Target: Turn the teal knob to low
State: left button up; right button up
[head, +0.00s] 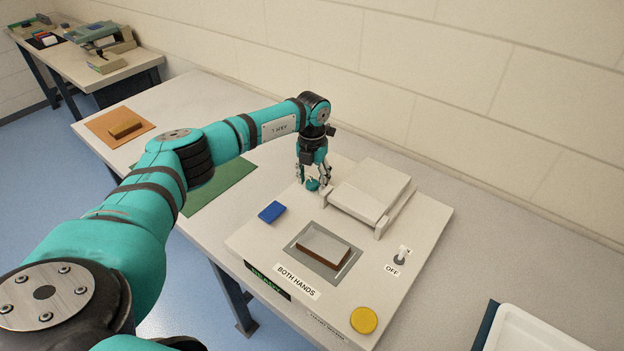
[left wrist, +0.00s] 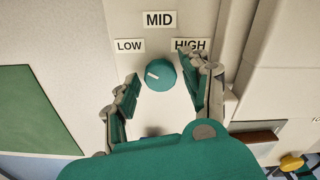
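The teal knob (left wrist: 161,75) sits on the light panel of the press below the labels LOW (left wrist: 129,45), MID (left wrist: 158,20) and HIGH (left wrist: 190,45). Its short white mark is on its left side, tilted slightly up, on the LOW side. My left gripper (left wrist: 165,85) is open, one finger on each side of the knob, with a visible gap at the left finger; contact at the right finger is unclear. In the head view the left gripper (head: 313,178) points down over the knob (head: 312,184). My right gripper is not in view.
The press panel (head: 265,240) also holds a white block (head: 370,190), a blue pad (head: 271,212), a yellow button (head: 363,319) and an OFF switch (head: 401,256). A white tray (head: 530,325) is at the lower right. The wall stands behind the table.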

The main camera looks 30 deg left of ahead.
aim_at(312, 183)
pick_arm(q)
jog(key=shift+o, duration=0.5)
jog(key=shift+f, duration=0.1)
notch_tip(312, 183, up, 12)
jog(key=shift+s, duration=0.1)
dwell(0.5)
